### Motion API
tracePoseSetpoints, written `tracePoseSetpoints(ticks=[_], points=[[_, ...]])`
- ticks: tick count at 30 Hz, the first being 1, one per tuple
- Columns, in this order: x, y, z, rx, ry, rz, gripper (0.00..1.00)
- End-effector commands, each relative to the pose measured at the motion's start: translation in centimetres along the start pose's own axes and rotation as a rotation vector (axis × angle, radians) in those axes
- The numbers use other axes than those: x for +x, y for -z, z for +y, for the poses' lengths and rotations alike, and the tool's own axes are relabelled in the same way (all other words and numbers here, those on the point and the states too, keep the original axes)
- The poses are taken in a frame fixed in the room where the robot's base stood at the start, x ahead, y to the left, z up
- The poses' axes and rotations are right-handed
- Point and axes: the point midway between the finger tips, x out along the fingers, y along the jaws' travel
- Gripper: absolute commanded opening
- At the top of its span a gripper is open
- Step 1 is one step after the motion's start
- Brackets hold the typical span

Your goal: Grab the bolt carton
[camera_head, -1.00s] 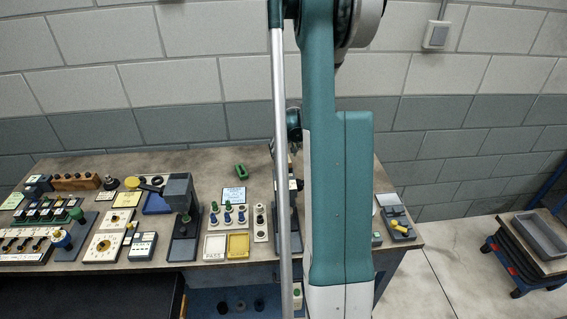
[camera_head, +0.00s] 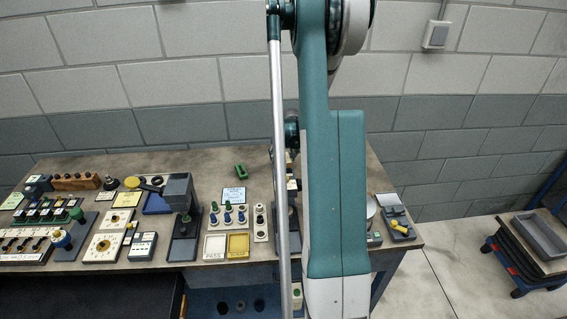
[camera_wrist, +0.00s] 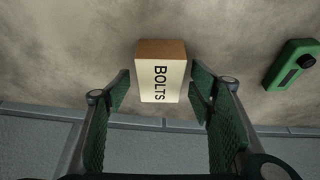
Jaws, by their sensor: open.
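The bolt carton (camera_wrist: 162,80) is a small box with a brown top and a cream face marked "BOLTS". In the wrist view it sits on the worn bench top near its edge. My gripper (camera_wrist: 160,85) is open, with one green-padded finger on each side of the carton's lower part in the picture. I cannot tell whether the fingers reach fully around it or are still short of it; neither is seen pressing on it. In the head view my arm hides the carton and the gripper.
A green block-like item (camera_wrist: 292,64) lies to the right of the carton in the wrist view. In the head view the bench (camera_head: 130,168) carries several panels, a press (camera_head: 182,215) and trays. A trolley (camera_head: 540,237) stands at the right.

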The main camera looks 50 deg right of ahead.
Motion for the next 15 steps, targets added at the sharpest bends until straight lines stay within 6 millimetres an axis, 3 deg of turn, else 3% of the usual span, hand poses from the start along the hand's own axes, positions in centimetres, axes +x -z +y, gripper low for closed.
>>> tracePoseSetpoints(ticks=[6,15], points=[[1.08,-0.03,-0.01,0.000,-0.001,0.001,0.54],[1.14,-0.02,-0.01,0.000,-0.001,0.001,0.54]])
